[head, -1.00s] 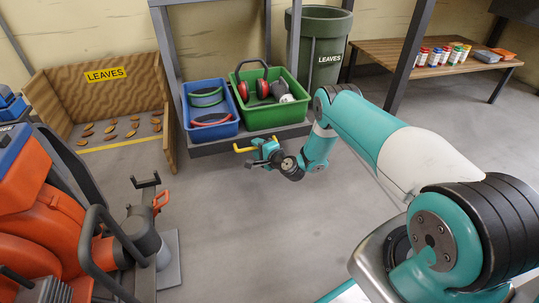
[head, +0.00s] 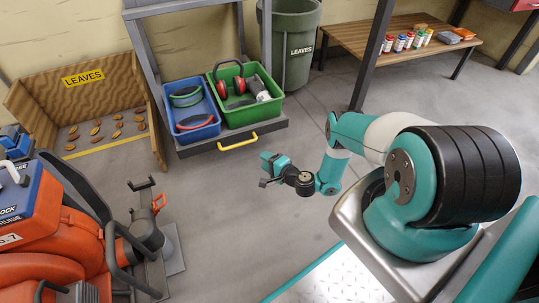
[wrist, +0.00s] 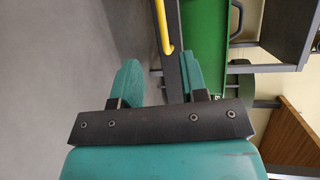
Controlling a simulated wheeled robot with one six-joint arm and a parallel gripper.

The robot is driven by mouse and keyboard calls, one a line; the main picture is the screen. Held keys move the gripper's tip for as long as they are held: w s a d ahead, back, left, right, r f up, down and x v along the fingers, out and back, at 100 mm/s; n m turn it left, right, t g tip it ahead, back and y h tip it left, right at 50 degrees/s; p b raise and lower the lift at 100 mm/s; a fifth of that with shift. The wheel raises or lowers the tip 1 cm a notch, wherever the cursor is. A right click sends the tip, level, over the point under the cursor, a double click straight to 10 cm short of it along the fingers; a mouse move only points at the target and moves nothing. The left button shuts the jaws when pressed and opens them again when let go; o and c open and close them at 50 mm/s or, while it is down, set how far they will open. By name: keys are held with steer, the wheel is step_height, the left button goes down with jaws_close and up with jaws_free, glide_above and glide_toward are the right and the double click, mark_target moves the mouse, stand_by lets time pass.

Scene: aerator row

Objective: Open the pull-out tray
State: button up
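The pull-out tray (head: 203,146) is a dark grey shelf in a metal frame, at the upper middle of the head view. Its yellow bar handle (head: 238,142) is on the front edge. My gripper (head: 265,170) is in front of the tray, to the lower right of the handle and apart from it in the head view. In the wrist view my gripper (wrist: 157,78) has its teal fingers spread with nothing held. The tray's dark front edge (wrist: 172,65) and the handle (wrist: 163,28) show beyond the fingers, nearer the right one. How far the tray is out is unclear.
A blue bin (head: 197,133) and a green bin (head: 242,115) stand on the tray. An orange machine (head: 50,245) is at left, by a wooden leaf bay (head: 160,125). A leaf barrel (head: 290,60) and bench (head: 350,38) stand behind. Floor before the tray is clear.

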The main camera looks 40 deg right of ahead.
steer(key=shift+p+v, duration=0.6)
steer(key=shift+v, duration=0.25)
